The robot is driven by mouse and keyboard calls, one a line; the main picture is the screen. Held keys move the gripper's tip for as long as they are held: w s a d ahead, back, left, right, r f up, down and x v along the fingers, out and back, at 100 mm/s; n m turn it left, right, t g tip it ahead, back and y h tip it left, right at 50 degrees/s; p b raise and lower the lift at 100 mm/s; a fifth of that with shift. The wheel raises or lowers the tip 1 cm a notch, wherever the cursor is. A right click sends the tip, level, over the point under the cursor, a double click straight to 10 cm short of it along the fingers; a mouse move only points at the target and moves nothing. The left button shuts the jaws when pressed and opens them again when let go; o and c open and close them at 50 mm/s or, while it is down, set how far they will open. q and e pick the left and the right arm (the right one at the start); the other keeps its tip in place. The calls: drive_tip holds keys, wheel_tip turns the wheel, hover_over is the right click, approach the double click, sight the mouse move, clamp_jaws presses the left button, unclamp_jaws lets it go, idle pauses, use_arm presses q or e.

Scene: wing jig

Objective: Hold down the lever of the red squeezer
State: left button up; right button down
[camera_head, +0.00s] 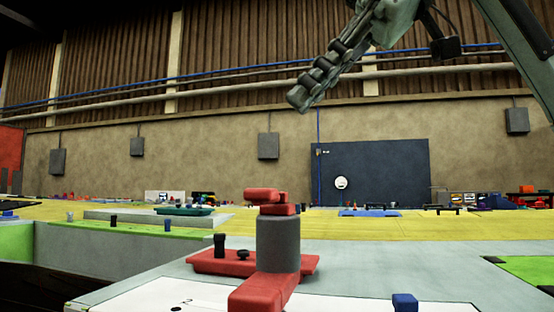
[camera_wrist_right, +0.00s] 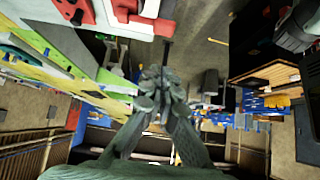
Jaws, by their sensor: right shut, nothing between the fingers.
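The red squeezer stands upright at the bottom centre of the head view, with a grey cylindrical body (camera_head: 278,245) and a red base (camera_head: 262,292). Its red lever (camera_head: 262,194) sits on top and points left. My right gripper (camera_head: 298,97) is shut and empty, raised well above the squeezer and a little right of it, apart from it. The shut fingers also show in the right wrist view (camera_wrist_right: 160,76). A red part at the top left of that view (camera_wrist_right: 75,11) may belong to the squeezer; I cannot tell. My left gripper is out of view.
A red plate (camera_head: 212,263) with black knobs lies behind the squeezer. A blue block (camera_head: 405,302) is at the front right. The grey table (camera_head: 400,262) is mostly clear right of the squeezer. A dark blue panel (camera_head: 385,172) stands far back by the wall.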

hover_over(269, 196)
drive_tip(key=w, duration=0.1)
drive_tip(key=f, duration=0.4)
drive_tip(key=shift+w+d, duration=0.2)
drive_tip(key=shift+d, duration=0.1)
wheel_tip(269, 196, down, 4)
drive_tip(key=shift+d+r, duration=0.1)
drive_tip(key=shift+d, duration=0.05)
drive_tip(key=shift+s, duration=0.1)
